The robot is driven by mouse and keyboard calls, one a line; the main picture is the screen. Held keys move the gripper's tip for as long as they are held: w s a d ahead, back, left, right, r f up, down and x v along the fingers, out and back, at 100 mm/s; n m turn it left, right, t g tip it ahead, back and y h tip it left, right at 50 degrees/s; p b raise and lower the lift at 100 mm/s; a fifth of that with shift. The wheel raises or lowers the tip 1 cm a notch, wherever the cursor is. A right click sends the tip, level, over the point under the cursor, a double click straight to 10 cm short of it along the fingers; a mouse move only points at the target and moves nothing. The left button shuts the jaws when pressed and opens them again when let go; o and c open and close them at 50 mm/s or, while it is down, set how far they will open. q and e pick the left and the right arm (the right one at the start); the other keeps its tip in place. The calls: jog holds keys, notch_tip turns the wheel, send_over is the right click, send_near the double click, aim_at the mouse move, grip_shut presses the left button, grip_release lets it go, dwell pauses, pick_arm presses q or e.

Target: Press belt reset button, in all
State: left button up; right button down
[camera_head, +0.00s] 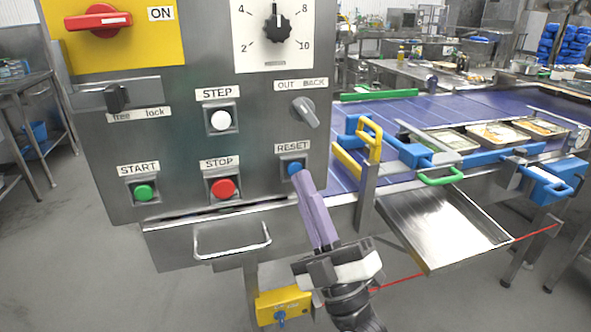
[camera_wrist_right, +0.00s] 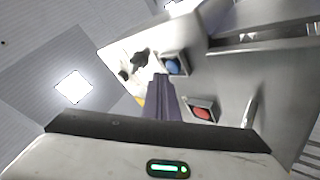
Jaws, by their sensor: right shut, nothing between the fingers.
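The blue reset button (camera_head: 295,168) sits under the RESET label at the lower right of the grey control panel (camera_head: 160,110). My right gripper (camera_head: 301,178) is shut and empty, its purple fingers pointing up at the panel. In the head view its tips overlap the lower edge of the blue button; I cannot tell whether they touch it. In the right wrist view the blue button (camera_wrist_right: 173,66) shows just beyond and right of the fingertips (camera_wrist_right: 160,78). My left gripper is in neither view.
The red STOP button (camera_head: 223,187) is left of the reset button, with the green START button (camera_head: 143,193) further left. An OUT/BACK knob (camera_head: 304,111) is above. The blue belt (camera_head: 400,118) with trays and a metal chute (camera_head: 440,228) lies to the right.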

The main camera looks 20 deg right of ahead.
jog(key=shift+w, duration=0.1)
jog(key=shift+w, duration=0.35)
jog(key=shift+w, duration=0.45)
dwell(0.6)
jog(key=shift+s, duration=0.15)
jog(key=shift+s+p, duration=0.45)
jog(key=shift+s, duration=0.3)
jog(key=s+p, duration=0.2)
jog(key=s, duration=0.3)
jog(key=shift+d, duration=0.1)
